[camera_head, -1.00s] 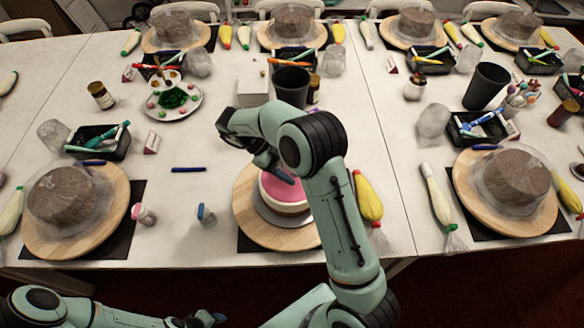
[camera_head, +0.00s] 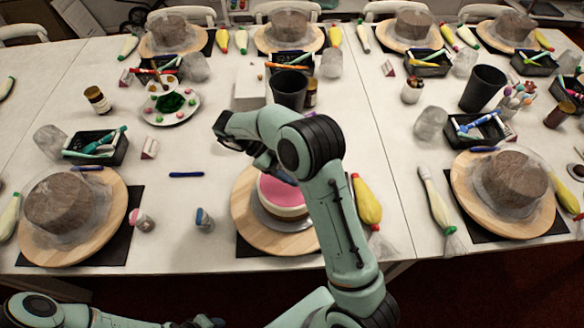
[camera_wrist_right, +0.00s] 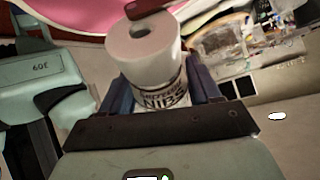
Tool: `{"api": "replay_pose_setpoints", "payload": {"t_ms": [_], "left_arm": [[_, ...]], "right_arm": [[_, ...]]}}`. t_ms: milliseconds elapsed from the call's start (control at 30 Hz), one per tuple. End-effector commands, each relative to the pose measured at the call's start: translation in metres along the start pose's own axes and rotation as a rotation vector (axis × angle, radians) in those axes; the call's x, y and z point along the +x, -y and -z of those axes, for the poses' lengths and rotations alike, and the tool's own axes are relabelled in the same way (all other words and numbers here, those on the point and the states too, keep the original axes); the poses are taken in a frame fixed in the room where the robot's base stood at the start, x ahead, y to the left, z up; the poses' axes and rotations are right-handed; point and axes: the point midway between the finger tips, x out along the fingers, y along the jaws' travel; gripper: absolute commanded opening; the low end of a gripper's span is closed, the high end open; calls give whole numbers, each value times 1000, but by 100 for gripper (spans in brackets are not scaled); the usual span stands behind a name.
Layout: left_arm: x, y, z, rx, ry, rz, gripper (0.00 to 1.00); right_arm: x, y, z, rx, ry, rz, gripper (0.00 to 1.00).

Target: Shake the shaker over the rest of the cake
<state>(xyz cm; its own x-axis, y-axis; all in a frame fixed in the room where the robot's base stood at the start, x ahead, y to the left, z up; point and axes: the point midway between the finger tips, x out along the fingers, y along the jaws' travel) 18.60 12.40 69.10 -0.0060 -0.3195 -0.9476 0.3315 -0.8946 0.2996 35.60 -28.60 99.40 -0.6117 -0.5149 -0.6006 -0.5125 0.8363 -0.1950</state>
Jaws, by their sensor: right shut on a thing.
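The cake (camera_head: 284,194) has a pink top and sits on a round wooden turntable (camera_head: 262,236) at the front middle. My right arm reaches over it and hides part of its top. In the right wrist view my right gripper (camera_wrist_right: 158,88) is shut on a white shaker (camera_wrist_right: 148,52) with a dark "NIBS" label and a hole in its end. The pink top (camera_wrist_right: 85,14) shows behind the shaker there. In the head view the shaker is hidden. My left gripper (camera_head: 207,322) is at the bottom edge, mostly cut off, away from the cake.
A pink-capped shaker (camera_head: 142,221) and a blue-capped shaker (camera_head: 204,220) stand left of the turntable. A yellow piping bag (camera_head: 366,200) lies to its right. A black cup (camera_head: 289,88) and a white box (camera_head: 249,93) stand behind. Wrapped brown cakes are at both sides.

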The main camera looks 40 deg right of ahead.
Motion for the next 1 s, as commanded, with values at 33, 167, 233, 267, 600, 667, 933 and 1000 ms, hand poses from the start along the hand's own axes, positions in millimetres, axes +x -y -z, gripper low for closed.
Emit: {"api": "replay_pose_setpoints", "payload": {"t_ms": [33, 167, 233, 267, 600, 667, 933, 1000], "left_arm": [[0, 0, 0, 0, 0, 0, 43], [0, 0, 0, 0, 0, 0, 43], [0, 0, 0, 0, 0, 0, 43], [0, 0, 0, 0, 0, 0, 43], [0, 0, 0, 0, 0, 0, 43], [0, 0, 0, 0, 0, 0, 43], [0, 0, 0, 0, 0, 0, 43], [1, 0, -1, 0, 1, 0, 43]], "right_arm": [[0, 0, 2, 0, 0, 0, 19], [-3, 0, -6, -1, -2, 1, 19], [-4, 0, -6, -3, -14, 2, 19], [-4, 0, -6, -4, -22, 3, 19], [-8, 1, -3, -18, -85, 7, 19], [-8, 1, -3, -18, -85, 7, 19], [-8, 2, -4, -18, -87, 7, 19], [-7, 1, -3, -17, -84, 7, 19]]}}
